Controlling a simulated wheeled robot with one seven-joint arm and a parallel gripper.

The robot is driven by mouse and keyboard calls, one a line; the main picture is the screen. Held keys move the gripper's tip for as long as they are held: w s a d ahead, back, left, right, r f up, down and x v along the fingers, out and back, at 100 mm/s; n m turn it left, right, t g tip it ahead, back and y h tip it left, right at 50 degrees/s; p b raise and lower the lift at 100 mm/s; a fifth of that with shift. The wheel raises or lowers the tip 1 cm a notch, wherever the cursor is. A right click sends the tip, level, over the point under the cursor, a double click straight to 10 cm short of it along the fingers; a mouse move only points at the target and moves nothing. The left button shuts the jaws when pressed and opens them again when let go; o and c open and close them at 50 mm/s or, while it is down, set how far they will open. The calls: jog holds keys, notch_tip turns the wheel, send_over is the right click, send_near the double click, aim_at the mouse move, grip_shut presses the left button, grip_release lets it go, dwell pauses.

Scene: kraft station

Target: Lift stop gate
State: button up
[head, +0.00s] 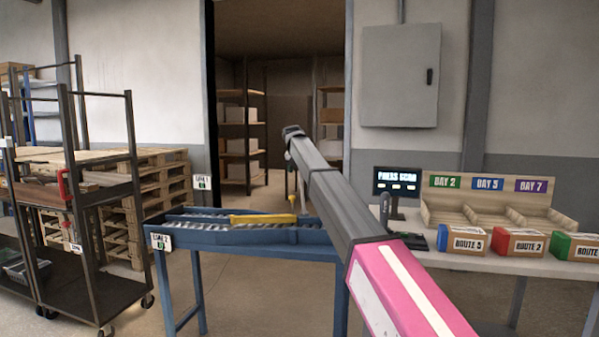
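The stop gate appears to be the yellow bar (263,218) lying low across the roller conveyor (190,240), which has a blue frame. A small yellow upright piece (292,198) stands near the bar's right end, partly beside my arm. My arm, pink then grey, reaches from the lower right up to the middle, above and right of the conveyor. I cannot make out my gripper's fingers; the far end of the arm hides what lies beyond it. Nothing is seen touching the bar.
At right, a table (490,262) holds a screen (396,183), a wooden sorter (490,205) and several route boxes (518,242). A dark cart (105,295) and stacked pallets (155,200) stand at left. Open floor lies between cart and conveyor.

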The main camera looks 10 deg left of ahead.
jog(key=shift+d+f, duration=0.1)
jog(key=shift+f, duration=0.05)
jog(key=o, duration=1)
jog(key=shift+w, duration=0.1)
jog(key=v, duration=1)
jog(key=shift+s+r, duration=0.2)
jog(key=shift+r, duration=0.15)
